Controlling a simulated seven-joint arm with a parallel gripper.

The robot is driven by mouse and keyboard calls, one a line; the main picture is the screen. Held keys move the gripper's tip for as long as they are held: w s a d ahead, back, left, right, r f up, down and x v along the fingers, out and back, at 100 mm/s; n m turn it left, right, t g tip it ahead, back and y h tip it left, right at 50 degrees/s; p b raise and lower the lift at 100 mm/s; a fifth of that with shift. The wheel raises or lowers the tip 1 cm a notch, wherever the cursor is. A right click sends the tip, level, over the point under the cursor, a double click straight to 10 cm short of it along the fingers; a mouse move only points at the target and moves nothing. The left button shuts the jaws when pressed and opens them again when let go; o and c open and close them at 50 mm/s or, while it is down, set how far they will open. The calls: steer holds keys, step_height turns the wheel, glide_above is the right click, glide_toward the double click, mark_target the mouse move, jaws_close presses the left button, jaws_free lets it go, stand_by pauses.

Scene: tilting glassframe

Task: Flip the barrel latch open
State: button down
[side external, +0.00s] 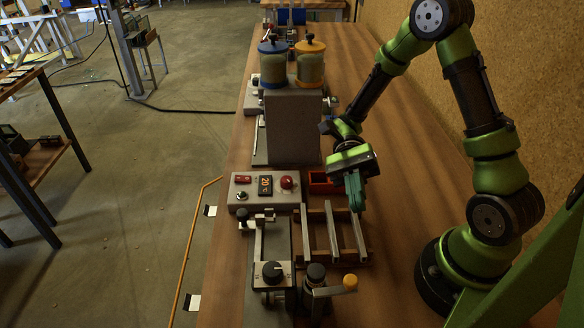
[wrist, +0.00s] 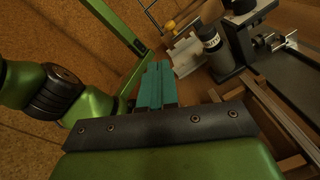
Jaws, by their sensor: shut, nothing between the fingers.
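My gripper (side external: 355,192) has teal fingers pressed together with nothing between them. It hangs over the right end of the slatted frame (side external: 333,237), apart from the fixtures at the front. No part is clearly recognisable as the barrel latch. Possible parts are the grey fixture with a black knob (side external: 273,271) and the black-capped post (side external: 316,273) beside it. A lever with a yellow-orange knob (side external: 350,282) extends right of the post; that knob also shows in the wrist view (wrist: 170,24).
A red tray (side external: 321,182) sits behind the frame. Two capped jars stand on a grey block (side external: 292,130) farther back. The wooden bench (side external: 400,240) is bare right of the frame.

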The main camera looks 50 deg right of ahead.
mark_target(336, 287)
steer(key=s+a+m+g+h, duration=0.1)
steer(key=s+a+m+h, duration=0.1)
steer(key=s+a+m, duration=0.4)
steer(key=shift+s+a+f+m, duration=0.25)
steer(key=shift+a+m, duration=1.75)
steer(key=shift+m, duration=1.1)
